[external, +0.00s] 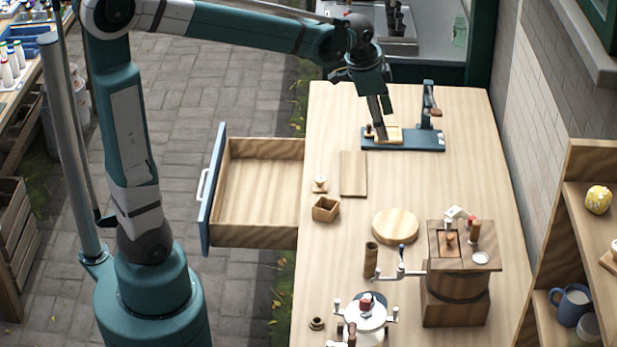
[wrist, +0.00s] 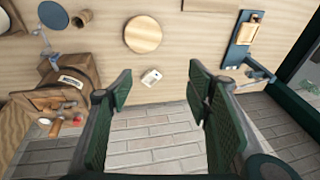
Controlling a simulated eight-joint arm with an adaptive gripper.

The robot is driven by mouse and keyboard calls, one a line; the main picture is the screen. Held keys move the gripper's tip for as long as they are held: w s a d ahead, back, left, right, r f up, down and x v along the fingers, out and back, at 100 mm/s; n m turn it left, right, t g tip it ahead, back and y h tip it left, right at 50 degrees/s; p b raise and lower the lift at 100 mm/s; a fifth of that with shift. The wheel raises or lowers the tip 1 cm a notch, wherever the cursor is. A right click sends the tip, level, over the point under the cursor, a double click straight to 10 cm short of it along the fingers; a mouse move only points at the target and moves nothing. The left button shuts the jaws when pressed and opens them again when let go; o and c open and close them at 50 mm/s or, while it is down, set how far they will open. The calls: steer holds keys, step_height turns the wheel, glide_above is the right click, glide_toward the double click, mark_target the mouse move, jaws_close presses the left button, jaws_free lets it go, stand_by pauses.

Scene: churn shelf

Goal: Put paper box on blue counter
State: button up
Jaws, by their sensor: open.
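A small white carton, which looks like the paper box (wrist: 151,76), lies on the wooden top near its wall side in the wrist view. In the external view the paper box (external: 454,212) shows partly behind the wooden churn. The counter (external: 340,110) has a pale wooden top; its pulled-out drawer has a blue front (external: 213,190). My gripper (external: 381,118) hangs over the far part of the top, in front of the blue-based stand. In the wrist view my gripper (wrist: 162,110) is open, with nothing between its fingers; the carton appears beyond them.
A round board (external: 395,226), a wooden churn (external: 456,285), a white pot (external: 365,318) and a small wooden box (external: 326,209) stand on the top. The blue-based stand (external: 405,140) is at the far end. A shelf (external: 575,240) stands at right. The right far top is clear.

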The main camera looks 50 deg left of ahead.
steer(key=s+a+n+t, duration=0.2)
steer(key=s+a+n, duration=0.2)
steer(key=s, duration=0.8)
steer(key=s+a+f+n+t, duration=0.1)
steer(key=s+a+n, duration=0.4)
steer(key=s, duration=0.8)
steer(key=shift+s+a+f+t+y, duration=0.2)
steer(key=shift+a+t+y, duration=0.15)
steer(key=shift+a, duration=0.3)
steer(key=shift+c, duration=0.7)
